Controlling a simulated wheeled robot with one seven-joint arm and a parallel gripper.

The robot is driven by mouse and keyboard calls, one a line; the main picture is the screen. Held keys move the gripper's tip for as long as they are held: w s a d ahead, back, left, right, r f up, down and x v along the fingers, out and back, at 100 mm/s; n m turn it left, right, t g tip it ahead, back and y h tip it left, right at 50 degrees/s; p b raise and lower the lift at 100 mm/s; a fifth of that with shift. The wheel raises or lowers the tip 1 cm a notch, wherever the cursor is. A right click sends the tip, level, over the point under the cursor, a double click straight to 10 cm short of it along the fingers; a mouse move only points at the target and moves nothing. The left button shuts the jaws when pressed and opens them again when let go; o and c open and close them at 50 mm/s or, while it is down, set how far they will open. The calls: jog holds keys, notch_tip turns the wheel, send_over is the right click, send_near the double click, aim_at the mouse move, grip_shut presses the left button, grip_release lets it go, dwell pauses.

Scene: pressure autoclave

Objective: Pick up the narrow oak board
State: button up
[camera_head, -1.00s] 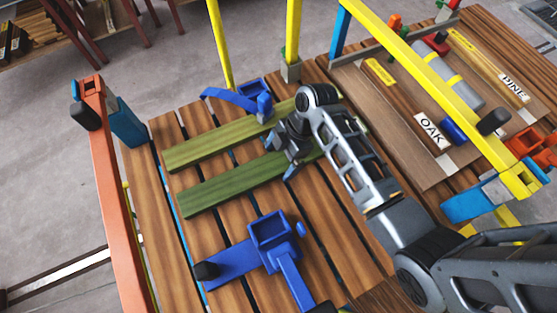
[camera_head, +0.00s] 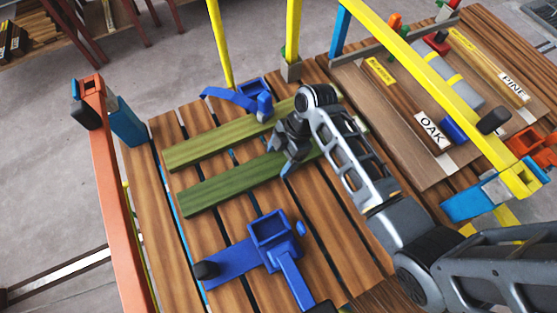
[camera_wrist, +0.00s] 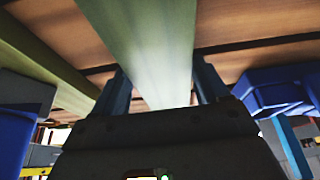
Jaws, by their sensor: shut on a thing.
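Two long green-tinted wooden boards lie side by side on the slatted table: the nearer board (camera_head: 235,188) and the farther board (camera_head: 215,145). My gripper (camera_head: 283,158) is at the right part of the nearer board, shut on it with a finger along each side. In the wrist view my gripper's two fingers (camera_wrist: 163,88) flank this board (camera_wrist: 155,40), and the other board (camera_wrist: 40,50) runs at the left. The board's right end is partly hidden by my arm. I cannot tell from its look whether it is oak, or any gap beneath it.
Blue clamps stand behind the boards (camera_head: 255,97) and in front of them (camera_head: 270,235). A tray (camera_head: 385,140) at the right holds strips labelled OAK (camera_head: 432,130) and PINE (camera_head: 514,88). Yellow posts (camera_head: 220,45) and an orange bar (camera_head: 110,190) border the table.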

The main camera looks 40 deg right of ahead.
jog(key=shift+c, duration=1.8)
jog(key=shift+r, duration=0.15)
